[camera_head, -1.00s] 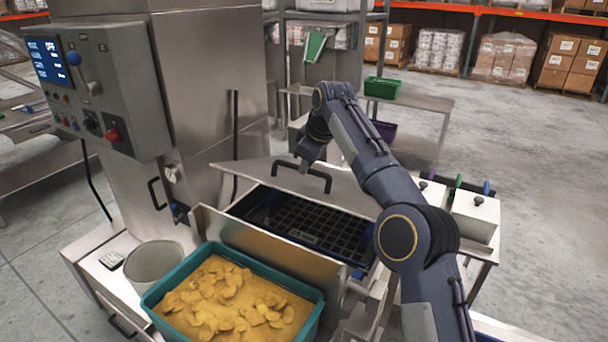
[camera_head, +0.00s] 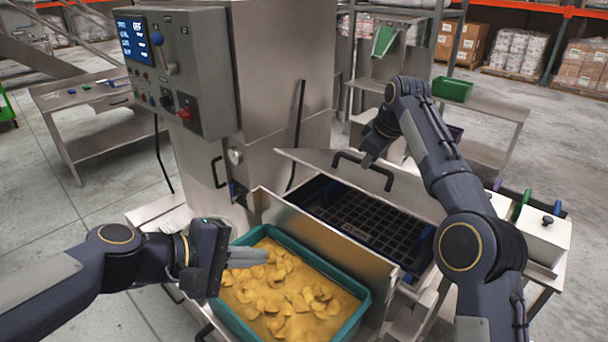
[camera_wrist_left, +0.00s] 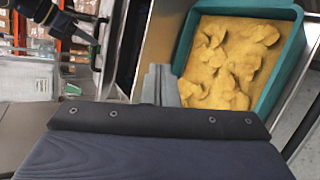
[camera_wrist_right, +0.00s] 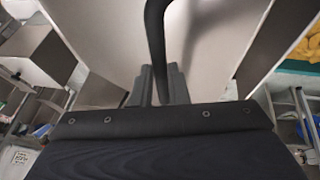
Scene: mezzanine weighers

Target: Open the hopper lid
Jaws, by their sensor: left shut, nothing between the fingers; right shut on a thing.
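The hopper lid (camera_head: 408,197) is a grey metal panel standing raised along the far side of a dark opening with a black grid (camera_head: 365,222). Its black bar handle (camera_head: 384,174) is on the upper part of the panel. My right gripper (camera_head: 367,162) is shut on this handle. In the right wrist view the handle (camera_wrist_right: 155,40) runs down between the fingers, with the lid's pale face (camera_wrist_right: 215,45) behind it. My left gripper (camera_head: 252,257) is shut and empty, over the left side of the teal tub of yellow chips (camera_head: 352,318).
A metal panel (camera_head: 325,240) stands between the tub and the grid. A control box (camera_head: 205,75) with a screen is on the column at the back left. White lidded bins (camera_head: 530,240) stand at the right. A green bin (camera_head: 452,89) is on the shelf behind.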

